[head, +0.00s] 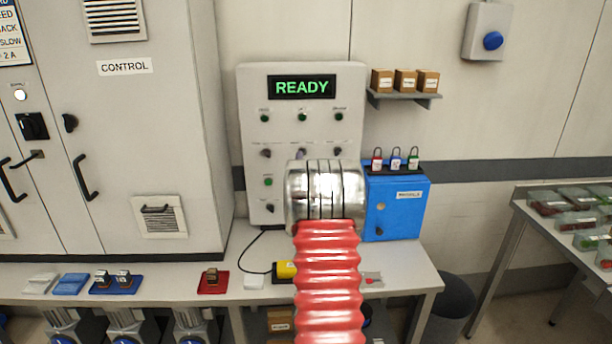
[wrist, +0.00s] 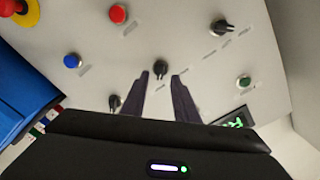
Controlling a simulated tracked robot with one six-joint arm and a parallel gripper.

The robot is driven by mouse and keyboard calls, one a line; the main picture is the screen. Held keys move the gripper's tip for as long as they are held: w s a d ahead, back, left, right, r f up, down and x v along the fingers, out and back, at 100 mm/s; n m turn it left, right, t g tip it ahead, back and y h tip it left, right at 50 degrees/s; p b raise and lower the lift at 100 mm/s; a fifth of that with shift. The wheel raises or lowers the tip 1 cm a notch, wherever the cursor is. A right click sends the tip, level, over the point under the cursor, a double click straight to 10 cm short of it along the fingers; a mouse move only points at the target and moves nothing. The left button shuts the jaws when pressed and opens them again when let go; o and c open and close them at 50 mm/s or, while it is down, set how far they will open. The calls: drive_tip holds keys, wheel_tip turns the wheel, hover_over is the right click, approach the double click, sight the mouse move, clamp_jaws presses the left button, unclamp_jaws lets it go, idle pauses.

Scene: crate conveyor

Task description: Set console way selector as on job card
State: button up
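The grey console (head: 345,82) stands on the bench in the head view, with a lit READY display (head: 302,87), green lamps and several dark knobs. My arm hides its lower right part and my gripper there. In the wrist view, the console face appears upside down. My gripper (wrist: 160,79) is open, its dark fingertips pointing at a black knob (wrist: 160,68) lying between them; contact cannot be told. Two more black knobs show, one upper right (wrist: 222,27) and one lower left (wrist: 114,103). Knob labels are unreadable. A cut-off card (head: 12,38) at the far left reads partly "EED", "ACK", "SLOW", "2 A".
A blue box (head: 407,205) with small padlocks on top stands right of the console. Red (wrist: 118,14), blue (wrist: 73,61) and green (wrist: 243,81) buttons surround the knobs. A grey cabinet (head: 150,100) stands left. A shelf (head: 405,97) with small boxes is on the wall.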

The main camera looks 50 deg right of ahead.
drive_tip(key=v, duration=1)
drive_tip(key=shift+f, duration=0.1)
idle(0.6)
drive_tip(key=s+a+f+n+g+y, duration=0.2)
drive_tip(key=a+f+y, duration=0.15)
drive_tip(key=f, duration=0.35)
drive_tip(key=s+a+f+n+g+y, duration=0.2)
drive_tip(key=s+a+f+g, duration=0.1)
drive_tip(key=a+f, duration=0.25)
drive_tip(key=s+a+r+n+y, duration=0.2)
drive_tip(key=s+a+r+n, duration=0.2)
drive_tip(key=a, duration=1.2)
drive_tip(key=s+a+r+n+y, duration=0.3)
drive_tip(key=s+a+n, duration=0.3)
drive_tip(key=a, duration=1)
drive_tip(key=s+a+r+n+g+y, duration=0.1)
drive_tip(key=s+a+r+n+y, duration=0.2)
drive_tip(key=a, duration=1.4)
drive_tip(key=s+r+n, duration=0.1)
drive_tip(key=s, duration=0.1)
drive_tip(key=shift+s+r+n, duration=0.3)
drive_tip(key=shift+s+n, duration=0.1)
